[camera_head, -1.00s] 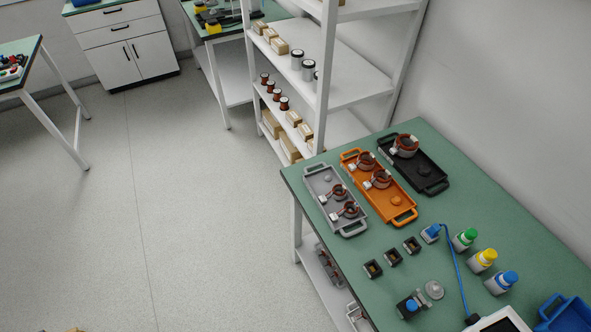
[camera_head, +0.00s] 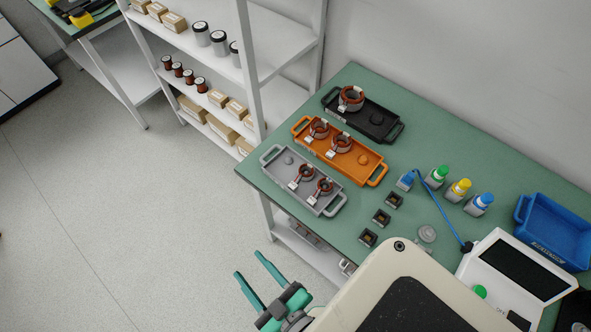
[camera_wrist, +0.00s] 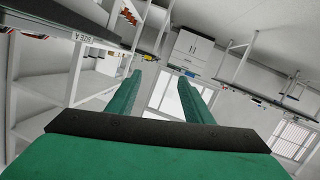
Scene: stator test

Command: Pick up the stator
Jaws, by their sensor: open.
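Copper-wound ring stators sit in three trays on the green bench in the head view. One large stator (camera_head: 351,97) is in the black tray (camera_head: 388,136). Two middle-sized stators (camera_head: 319,128) (camera_head: 341,143) are in the orange tray (camera_head: 372,175). Two small stators (camera_head: 305,174) (camera_head: 324,187) are in the grey tray (camera_head: 271,152). My gripper (camera_head: 249,264) has green fingers, spread apart and empty. It is off the bench's front-left side, apart from all stators. In the wrist view, my gripper (camera_wrist: 160,78) is open with nothing between its fingers. No stator is recognisable there.
Small black blocks (camera_head: 381,217), capped bottles (camera_head: 459,190), a blue bin (camera_head: 552,235) and a white-framed screen device (camera_head: 515,275) occupy the bench's right part. A white shelf (camera_head: 245,60) with boxes and jars stands at its left. Open floor (camera_head: 130,220) lies left of the bench.

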